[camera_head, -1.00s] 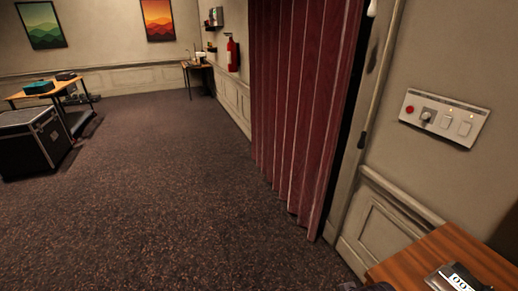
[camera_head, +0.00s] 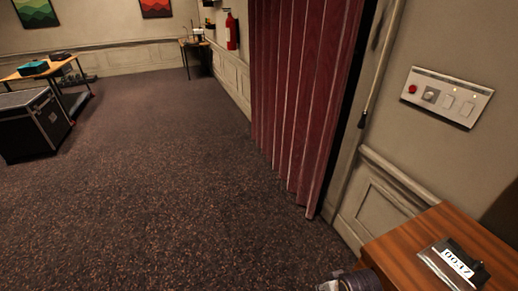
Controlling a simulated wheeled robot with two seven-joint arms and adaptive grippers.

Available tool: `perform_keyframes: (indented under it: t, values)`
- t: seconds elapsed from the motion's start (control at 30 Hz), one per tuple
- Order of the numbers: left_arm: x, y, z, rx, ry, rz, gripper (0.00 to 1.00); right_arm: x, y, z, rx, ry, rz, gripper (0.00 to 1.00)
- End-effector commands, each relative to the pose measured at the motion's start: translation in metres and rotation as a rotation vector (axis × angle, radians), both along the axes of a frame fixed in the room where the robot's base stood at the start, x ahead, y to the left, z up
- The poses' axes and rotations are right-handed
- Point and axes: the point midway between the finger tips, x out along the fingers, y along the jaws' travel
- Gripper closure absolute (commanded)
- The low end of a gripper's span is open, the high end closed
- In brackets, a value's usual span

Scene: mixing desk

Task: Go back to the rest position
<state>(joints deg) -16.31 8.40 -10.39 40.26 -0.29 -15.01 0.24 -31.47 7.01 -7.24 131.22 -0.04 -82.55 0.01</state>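My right gripper seems to be the dark and pale metal part (camera_head: 350,282) at the bottom edge, just left of the wooden table (camera_head: 405,250). Its fingers are mostly cut off by the frame, so its opening cannot be told. My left gripper is not in view. No object is seen held.
A small device with a number display (camera_head: 458,264) sits on the wooden table. A switch panel (camera_head: 447,97) is on the right wall, beside a red curtain (camera_head: 300,100). A black case (camera_head: 32,125) and a desk (camera_head: 48,68) stand at left. The carpet (camera_head: 160,190) between is clear.

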Motion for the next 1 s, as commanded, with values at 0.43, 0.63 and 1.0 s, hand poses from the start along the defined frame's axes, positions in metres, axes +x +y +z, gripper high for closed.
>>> perform_keyframes:
  t: [0.43, 0.63, 1.0]
  values:
    - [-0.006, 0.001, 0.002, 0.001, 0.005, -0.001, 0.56, 0.004, -0.006, -0.112, -0.014, 0.035, 0.009, 0.57]
    - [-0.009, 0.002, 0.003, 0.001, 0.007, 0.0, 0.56, -0.004, -0.01, -0.162, -0.021, 0.05, 0.012, 0.57]
    - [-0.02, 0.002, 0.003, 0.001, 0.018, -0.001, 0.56, -0.031, -0.023, -0.248, -0.035, 0.078, 0.018, 0.57]
